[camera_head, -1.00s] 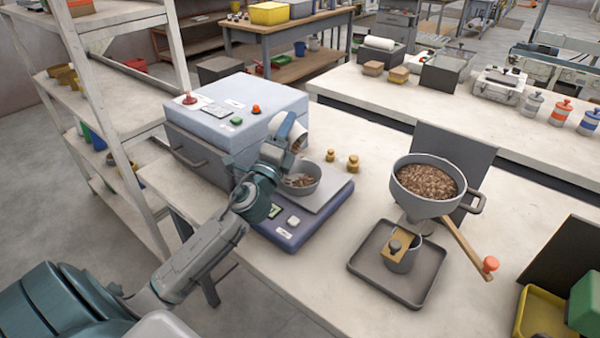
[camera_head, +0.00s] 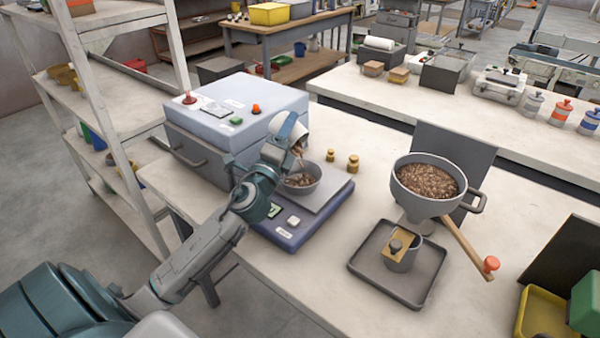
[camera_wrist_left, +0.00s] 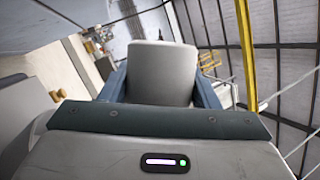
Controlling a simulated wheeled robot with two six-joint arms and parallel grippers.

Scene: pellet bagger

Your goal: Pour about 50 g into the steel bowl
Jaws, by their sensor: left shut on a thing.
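The steel bowl (camera_head: 302,187) sits on the scale's plate and holds some brown pellets. My left gripper (camera_head: 288,130) is shut on a pale cup (camera_head: 300,132), which is tipped over above the bowl. Brown pellets (camera_head: 298,151) fall from the cup's mouth toward the bowl. In the left wrist view the cup (camera_wrist_left: 162,72) is between the two fingers and its inside is hidden. The scale (camera_head: 290,228) has a purple-grey base with a small green display that I cannot read. My right gripper is not in view.
A grey hopper (camera_head: 428,188) full of pellets stands at the right above a dark tray (camera_head: 400,285). Brass weights (camera_head: 353,163) stand behind the scale. A grey-blue box machine (camera_head: 235,120) stands behind my left arm. Bare tabletop lies between scale and tray.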

